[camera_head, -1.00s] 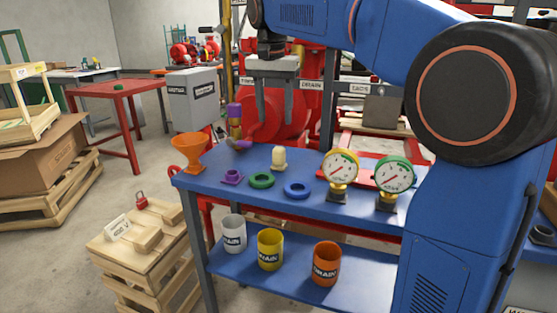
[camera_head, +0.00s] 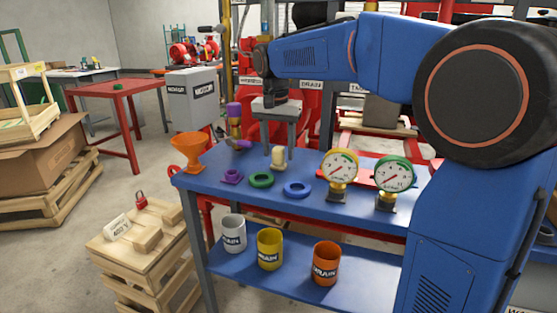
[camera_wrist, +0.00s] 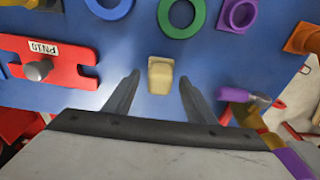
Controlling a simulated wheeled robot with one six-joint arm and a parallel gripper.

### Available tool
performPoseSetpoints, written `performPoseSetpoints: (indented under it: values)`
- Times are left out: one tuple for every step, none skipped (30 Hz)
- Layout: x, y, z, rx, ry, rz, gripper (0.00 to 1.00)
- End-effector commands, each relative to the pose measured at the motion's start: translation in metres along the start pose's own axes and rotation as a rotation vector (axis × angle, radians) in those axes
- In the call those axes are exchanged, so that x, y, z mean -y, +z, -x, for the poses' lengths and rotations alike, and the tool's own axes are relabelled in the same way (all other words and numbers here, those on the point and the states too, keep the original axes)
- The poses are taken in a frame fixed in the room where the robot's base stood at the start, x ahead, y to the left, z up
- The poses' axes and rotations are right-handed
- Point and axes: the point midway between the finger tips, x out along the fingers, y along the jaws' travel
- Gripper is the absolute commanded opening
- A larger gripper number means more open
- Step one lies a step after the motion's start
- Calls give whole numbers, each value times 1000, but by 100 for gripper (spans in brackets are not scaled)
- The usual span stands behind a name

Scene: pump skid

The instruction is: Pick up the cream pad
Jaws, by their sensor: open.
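The cream pad (camera_head: 278,157) is a small upright cream block standing on the blue table, behind the blue and green rings. In the wrist view the cream pad (camera_wrist: 160,76) lies centred between and just beyond the two fingertips. My gripper (camera_head: 276,152) is open and points down over the table; its fingers appear at either side of the pad in the head view. In the wrist view my gripper (camera_wrist: 159,82) holds nothing, and a gap shows between each finger and the pad. Whether the fingertips are level with the pad is hard to tell.
The green ring (camera_head: 261,180), blue ring (camera_head: 297,189) and purple flanged piece (camera_head: 232,177) lie nearby. A purple-handled tool (camera_head: 236,128) stands left of my gripper. Two gauges (camera_head: 340,167) (camera_head: 394,174) and a red plate (camera_wrist: 50,62) are on the right. An orange funnel (camera_head: 194,150) stands at the left.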

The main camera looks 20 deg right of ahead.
Motion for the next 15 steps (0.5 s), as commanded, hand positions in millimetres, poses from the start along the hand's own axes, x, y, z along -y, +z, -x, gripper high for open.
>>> performPoseSetpoints:
  values:
    - [0, 0, -2, 0, 0, 0, 50]
    - [0, 0, -2, 0, 0, 0, 50]
    - [0, 0, -2, 0, 0, 0, 50]
    - [0, 0, -2, 0, 0, 0, 50]
    - [0, 0, -2, 0, 0, 0, 50]
    - [0, 0, -2, 0, 0, 0, 50]
    - [0, 0, -2, 0, 0, 0, 50]
    - [0, 0, -2, 0, 0, 0, 48]
    - [0, 0, -2, 0, 0, 0, 39]
    - [0, 0, -2, 0, 0, 0, 31]
    - [0, 0, -2, 0, 0, 0, 24]
    - [0, 0, -2, 0, 0, 0, 15]
    - [0, 0, -2, 0, 0, 0, 7]
    - [0, 0, -2, -1, 0, 0, 6]
    - [0, 0, -2, -1, 0, 0, 6]
